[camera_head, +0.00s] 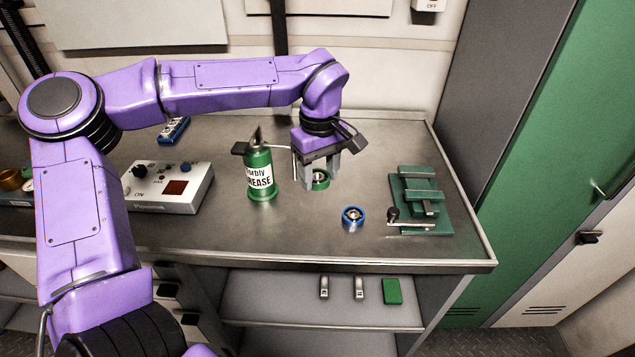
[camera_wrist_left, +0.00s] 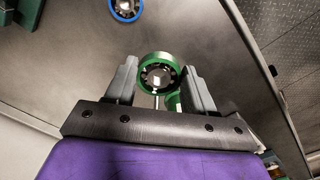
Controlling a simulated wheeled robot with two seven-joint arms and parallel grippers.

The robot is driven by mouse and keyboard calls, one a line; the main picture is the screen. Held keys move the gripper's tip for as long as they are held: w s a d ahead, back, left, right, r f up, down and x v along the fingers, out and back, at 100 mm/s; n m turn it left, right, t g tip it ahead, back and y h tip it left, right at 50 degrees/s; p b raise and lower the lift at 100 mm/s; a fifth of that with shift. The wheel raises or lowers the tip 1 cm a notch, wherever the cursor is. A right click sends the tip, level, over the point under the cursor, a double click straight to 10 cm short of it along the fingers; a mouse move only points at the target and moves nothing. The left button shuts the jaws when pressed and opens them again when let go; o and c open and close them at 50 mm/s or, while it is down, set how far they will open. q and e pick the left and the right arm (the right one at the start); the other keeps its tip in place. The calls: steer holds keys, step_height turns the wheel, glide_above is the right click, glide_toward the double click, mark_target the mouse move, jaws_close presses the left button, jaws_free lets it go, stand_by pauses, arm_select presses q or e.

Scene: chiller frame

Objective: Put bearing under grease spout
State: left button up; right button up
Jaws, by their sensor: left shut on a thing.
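The green-rimmed bearing (camera_head: 320,181) is between the fingers of my left gripper (camera_head: 321,176), which is shut on it. The left wrist view shows the green bearing (camera_wrist_left: 146,65) between the two grey fingers (camera_wrist_left: 159,86). It is at or just above the bench; I cannot tell which. The green grease can (camera_head: 260,180) stands upright just left of the gripper. Its thin spout (camera_head: 280,147) reaches right toward the gripper, and its tip is hidden. In the wrist view part of the can (camera_wrist_left: 173,103) shows behind the bearing. My right gripper is not in view.
A blue-rimmed bearing (camera_head: 353,217) lies on the bench to the front right. A green vise-like fixture (camera_head: 421,206) with a crank is at the right end. A white control box (camera_head: 163,187) is left of the can. The bench (camera_head: 270,229) is clear in front.

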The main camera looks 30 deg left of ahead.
arm_select(q)
glide_above(319, 198)
steer(key=f, duration=0.5)
steer(key=shift+d+f, duration=0.3)
steer(key=shift+f, duration=0.05)
steer(key=shift+a+f, duration=0.2)
steer(key=shift+f, duration=0.1)
steer(key=shift+s+a+f+p, duration=0.1)
steer(key=shift+f+p, duration=0.1)
steer(key=shift+f, duration=0.45)
steer(key=shift+s+a+f+p, duration=0.1)
steer(key=shift+f+p, duration=0.05)
steer(key=shift+f, duration=0.45)
steer(key=shift+w+f, duration=0.15)
steer(key=shift+f, duration=0.25)
steer(key=shift+w+f, duration=0.15)
steer(key=shift+w, duration=0.05)
steer(key=shift+s, duration=0.15)
steer(key=o, duration=1.1)
steer(key=shift+f, duration=0.15)
